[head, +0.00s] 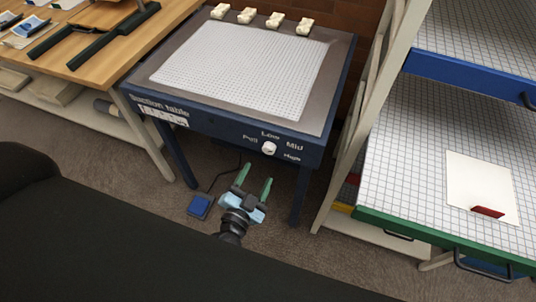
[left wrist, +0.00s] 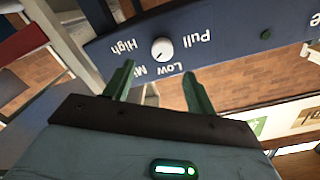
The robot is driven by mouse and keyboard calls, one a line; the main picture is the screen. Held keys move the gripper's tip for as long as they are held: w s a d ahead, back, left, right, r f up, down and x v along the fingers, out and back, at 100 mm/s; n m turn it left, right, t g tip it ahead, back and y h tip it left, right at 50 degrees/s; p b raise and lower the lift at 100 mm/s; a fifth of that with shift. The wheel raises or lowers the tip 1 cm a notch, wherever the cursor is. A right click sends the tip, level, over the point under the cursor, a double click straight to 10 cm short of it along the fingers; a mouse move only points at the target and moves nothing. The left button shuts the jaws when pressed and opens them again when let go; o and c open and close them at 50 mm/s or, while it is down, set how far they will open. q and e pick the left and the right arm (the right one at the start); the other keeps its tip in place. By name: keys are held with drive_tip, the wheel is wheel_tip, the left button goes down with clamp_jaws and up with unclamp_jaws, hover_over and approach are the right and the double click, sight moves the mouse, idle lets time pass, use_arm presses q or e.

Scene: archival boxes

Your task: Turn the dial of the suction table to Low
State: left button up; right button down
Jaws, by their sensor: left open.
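The suction table (head: 325,88) has a dark blue front panel and a white gridded top in the head view. Its white round dial (head: 268,148) sits on the front panel, ringed by the words Pull, Low, Mid and High. In the left wrist view the dial (left wrist: 162,49) and its labels appear upside down; I cannot tell for sure which word it points to. My left gripper (head: 254,180) is open and empty, below and in front of the dial and apart from it. Its green fingers (left wrist: 158,72) reach towards the panel. My right gripper is not in view.
Several small cream blocks (head: 274,19) line the table's back edge. A shelf rack with a green-edged gridded shelf (head: 400,180) stands close on the right. A wooden workbench (head: 90,45) is on the left. A blue pedal (head: 199,206) lies on the floor.

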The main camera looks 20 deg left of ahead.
sight(268, 151)
use_arm(q)
drive_tip(key=shift+w+a+r, duration=0.1)
drive_tip(key=shift+w, duration=0.25)
drive_tip(key=shift+w+d+b, duration=0.2)
drive_tip(key=shift+w+b, duration=0.15)
drive_tip(key=shift+w, duration=3.5)
drive_tip(key=c, duration=1)
